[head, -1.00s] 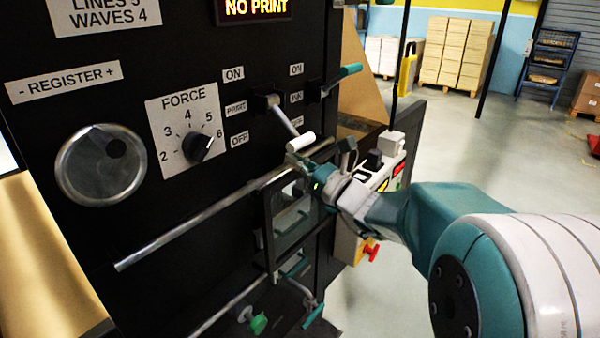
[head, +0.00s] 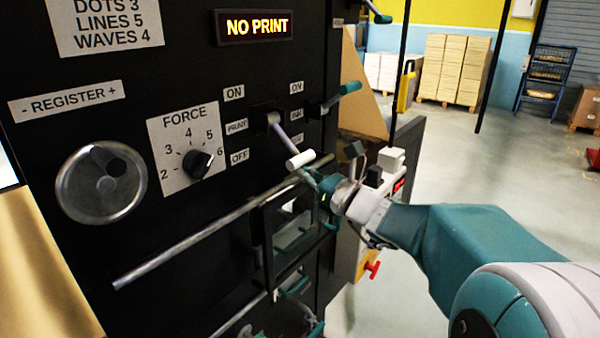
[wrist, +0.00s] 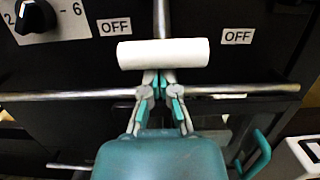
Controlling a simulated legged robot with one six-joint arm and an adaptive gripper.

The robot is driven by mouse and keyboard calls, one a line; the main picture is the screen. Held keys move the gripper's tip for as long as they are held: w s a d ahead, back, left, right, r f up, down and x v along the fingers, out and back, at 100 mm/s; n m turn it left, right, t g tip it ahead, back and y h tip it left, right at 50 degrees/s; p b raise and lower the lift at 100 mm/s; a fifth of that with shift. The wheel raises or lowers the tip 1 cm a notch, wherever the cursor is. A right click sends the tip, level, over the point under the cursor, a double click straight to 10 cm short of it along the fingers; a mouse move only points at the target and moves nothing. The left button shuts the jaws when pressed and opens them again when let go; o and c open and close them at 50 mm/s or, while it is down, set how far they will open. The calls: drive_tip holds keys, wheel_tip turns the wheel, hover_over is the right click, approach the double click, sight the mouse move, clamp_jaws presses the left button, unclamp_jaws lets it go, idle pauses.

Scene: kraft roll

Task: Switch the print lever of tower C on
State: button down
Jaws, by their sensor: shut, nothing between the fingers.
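The print lever (head: 284,136) sticks out of the black panel beside the ON, PRINT and OFF labels. It slants down and outward, and its white crossbar handle (head: 299,159) hangs near the OFF level. My gripper (head: 311,181) is just below the handle, fingers shut and empty. In the wrist view the white handle (wrist: 163,53) lies across the top of my gripper's fingertips (wrist: 163,78); I cannot tell whether they touch. A lit display (head: 254,27) above reads NO PRINT. No tower letter is visible.
A second lever with a teal handle (head: 348,88), the ink lever, is just right and points outward. A metal bar (head: 215,227) crosses the panel below the print lever. A FORCE knob (head: 197,162) and a round register dial (head: 101,181) are left. Open floor lies right.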

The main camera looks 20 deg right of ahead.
drive_tip(key=shift+s+d+r+g+h, duration=0.2)
drive_tip(key=shift+r+g+h, duration=0.1)
drive_tip(key=shift+r, duration=0.1)
drive_tip(key=shift+s+d+r+g+h, duration=0.2)
drive_tip(key=shift+s+r+g+h, duration=0.15)
drive_tip(key=shift+r+g, duration=0.2)
drive_tip(key=shift+s+d+r+g+h, duration=0.25)
drive_tip(key=shift+r+g, duration=0.2)
drive_tip(key=shift+r, duration=0.25)
drive_tip(key=shift+s+d+r+g+h, duration=0.15)
drive_tip(key=shift+s+r+g+h, duration=0.2)
drive_tip(key=shift+r+g, duration=0.2)
drive_tip(key=g+h, duration=0.4)
drive_tip(key=g, duration=0.1)
approach(296, 152)
drive_tip(key=w+a, duration=0.2)
drive_tip(key=shift+w+a+r, duration=0.1)
drive_tip(key=shift+w+r, duration=0.15)
drive_tip(key=shift+r, duration=0.45)
drive_tip(key=shift+w+r, duration=0.25)
drive_tip(key=shift+r, duration=0.45)
drive_tip(key=shift+w+a+r, duration=0.1)
drive_tip(key=shift+w+r, duration=0.15)
drive_tip(key=shift+r, duration=0.4)
drive_tip(key=shift+r, duration=0.25)
